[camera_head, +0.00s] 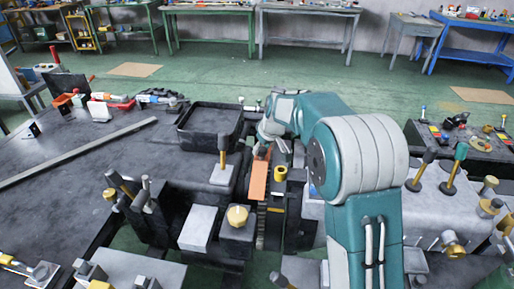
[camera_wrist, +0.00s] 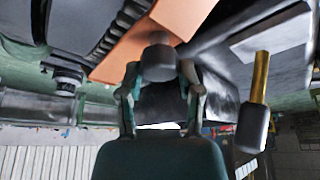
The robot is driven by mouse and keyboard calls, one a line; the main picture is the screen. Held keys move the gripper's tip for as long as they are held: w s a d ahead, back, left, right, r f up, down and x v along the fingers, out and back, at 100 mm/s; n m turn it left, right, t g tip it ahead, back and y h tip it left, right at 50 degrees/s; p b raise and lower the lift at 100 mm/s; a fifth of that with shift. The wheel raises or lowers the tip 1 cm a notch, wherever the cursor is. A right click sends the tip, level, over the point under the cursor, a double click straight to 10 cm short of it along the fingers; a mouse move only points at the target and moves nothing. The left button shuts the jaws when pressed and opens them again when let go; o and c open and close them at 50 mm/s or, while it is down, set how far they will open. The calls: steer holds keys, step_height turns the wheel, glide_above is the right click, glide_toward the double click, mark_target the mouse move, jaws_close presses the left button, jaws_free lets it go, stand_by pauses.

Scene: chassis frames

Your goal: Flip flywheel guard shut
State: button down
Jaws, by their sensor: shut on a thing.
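The flywheel guard appears to be the orange panel (camera_head: 258,182) in the middle of the head view. It stands raised above a dark toothed part (camera_head: 261,225). In the wrist view its orange faces (camera_wrist: 184,18) fill the top middle. My gripper (camera_head: 265,150) is at the guard's far upper end in the head view. In the wrist view my gripper's fingers (camera_wrist: 160,82) close around a dark grey rounded knob (camera_wrist: 160,62) in front of the orange panel. Whether the knob is fixed to the panel is hidden.
A black tray (camera_head: 210,119) lies behind, left of my arm. A lever with a yellow stem (camera_head: 222,152) stands left of the guard, and a yellow cap (camera_head: 280,173) sits right of it. Grey blocks with levers (camera_head: 440,195) crowd the right. The dark tabletop (camera_head: 75,165) at left has bare room.

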steer(key=shift+s+d+f, duration=0.1)
steer(key=shift+s+d, duration=0.05)
steer(key=shift+d, duration=0.35)
steer(key=shift+s+d+f, duration=0.1)
steer(key=shift+d, duration=0.4)
steer(key=shift+c, duration=2.4)
jaws_free()
steer(key=shift+o, duration=1.1)
steer(key=shift+d+r, duration=0.1)
steer(key=shift+d, duration=0.1)
steer(key=shift+a, duration=0.1)
steer(key=shift+r, duration=0.25)
steer(key=v, duration=1.1)
steer(key=shift+r, duration=0.2)
